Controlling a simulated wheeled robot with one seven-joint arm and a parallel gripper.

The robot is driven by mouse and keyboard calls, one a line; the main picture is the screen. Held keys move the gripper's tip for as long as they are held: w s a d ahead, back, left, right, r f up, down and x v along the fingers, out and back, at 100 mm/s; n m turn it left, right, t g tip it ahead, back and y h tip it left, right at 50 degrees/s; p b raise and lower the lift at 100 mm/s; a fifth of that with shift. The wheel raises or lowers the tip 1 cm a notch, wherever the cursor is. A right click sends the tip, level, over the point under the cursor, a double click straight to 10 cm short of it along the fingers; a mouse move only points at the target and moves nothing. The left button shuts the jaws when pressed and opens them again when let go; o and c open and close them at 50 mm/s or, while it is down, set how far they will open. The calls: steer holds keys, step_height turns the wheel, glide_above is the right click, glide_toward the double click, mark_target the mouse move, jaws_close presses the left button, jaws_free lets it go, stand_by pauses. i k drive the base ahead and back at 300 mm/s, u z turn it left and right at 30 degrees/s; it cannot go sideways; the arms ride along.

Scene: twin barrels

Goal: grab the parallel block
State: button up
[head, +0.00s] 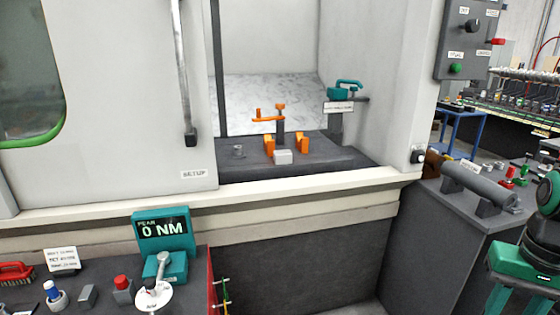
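A small plain grey block (87,296) lies on the dark bench at the lower left, between a blue-topped piece and a red-topped piece. A lighter grey block (283,157) sits at the orange fixture inside the machine opening. No readable label shows which one is the parallel block. My gripper (523,298) hangs at the lower right edge, with a green body and fingers pointing down. The fingers look spread apart with nothing seen between them. Their tips are cut off by the frame. It is far from both blocks.
A teal torque display (163,230) reading 0 NM, a red brush (15,271) and a white dial (154,297) share the left bench. A grey cylinder (479,184) rests on the right bench. The machine's sill (300,196) runs between the benches.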

mark_target(281, 156)
steer(key=i, duration=1)
steer(key=z, duration=0.05)
